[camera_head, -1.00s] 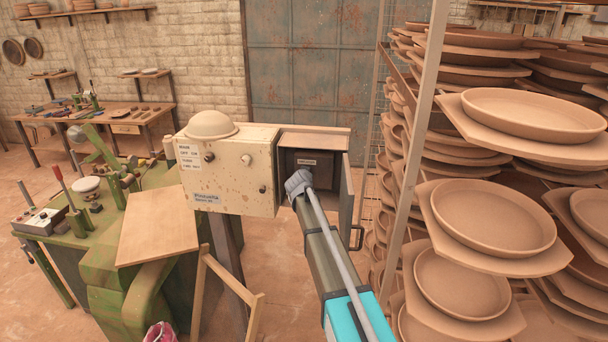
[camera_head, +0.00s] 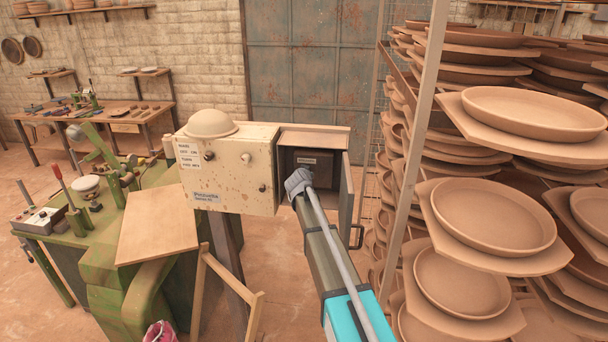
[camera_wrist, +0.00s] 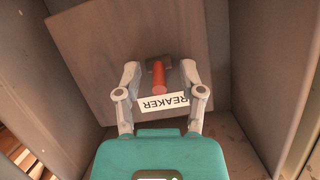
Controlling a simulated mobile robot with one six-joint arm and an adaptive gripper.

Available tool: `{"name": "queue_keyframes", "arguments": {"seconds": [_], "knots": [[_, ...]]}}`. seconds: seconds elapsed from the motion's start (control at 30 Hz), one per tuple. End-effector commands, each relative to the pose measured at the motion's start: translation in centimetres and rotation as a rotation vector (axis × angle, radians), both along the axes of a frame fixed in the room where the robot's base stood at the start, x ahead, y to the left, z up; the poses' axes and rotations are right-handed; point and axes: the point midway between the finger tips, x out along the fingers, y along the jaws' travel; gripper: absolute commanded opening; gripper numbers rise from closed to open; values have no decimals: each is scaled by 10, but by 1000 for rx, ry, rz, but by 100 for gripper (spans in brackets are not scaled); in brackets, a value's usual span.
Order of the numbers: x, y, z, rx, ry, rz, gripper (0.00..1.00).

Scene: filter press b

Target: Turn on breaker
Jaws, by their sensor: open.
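The breaker's red lever (camera_wrist: 158,76) shows in the wrist view, sticking out from a dark mount on a brown panel, just above a white label (camera_wrist: 163,102) reading "BREAKER". My gripper (camera_wrist: 159,72) is open, with one finger on each side of the lever and visible gaps between. In the head view my gripper (camera_head: 298,181) reaches into the open breaker box (camera_head: 314,138) beside the cream control box. The lever is hidden there behind my gripper; the small label (camera_head: 307,161) shows above it.
The box walls stand close on both sides of my gripper. The open door (camera_head: 346,205) is at the right. The cream control box (camera_head: 228,170) adjoins at the left. A rack of clay plates (camera_head: 495,215) fills the right side. A green machine (camera_head: 110,265) stands at the left.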

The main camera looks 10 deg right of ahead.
Motion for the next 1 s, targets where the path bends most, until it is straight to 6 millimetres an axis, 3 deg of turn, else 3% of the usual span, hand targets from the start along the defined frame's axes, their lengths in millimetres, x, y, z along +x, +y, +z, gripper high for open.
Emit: {"name": "queue_keyframes", "arguments": {"seconds": [0.47, 0.73, 1.0], "knots": [[-23, 13, 30, -37, -219, 119, 51], [-59, 49, 45, -48, -354, 358, 51], [-114, 95, 23, -29, -303, 659, 51]]}}
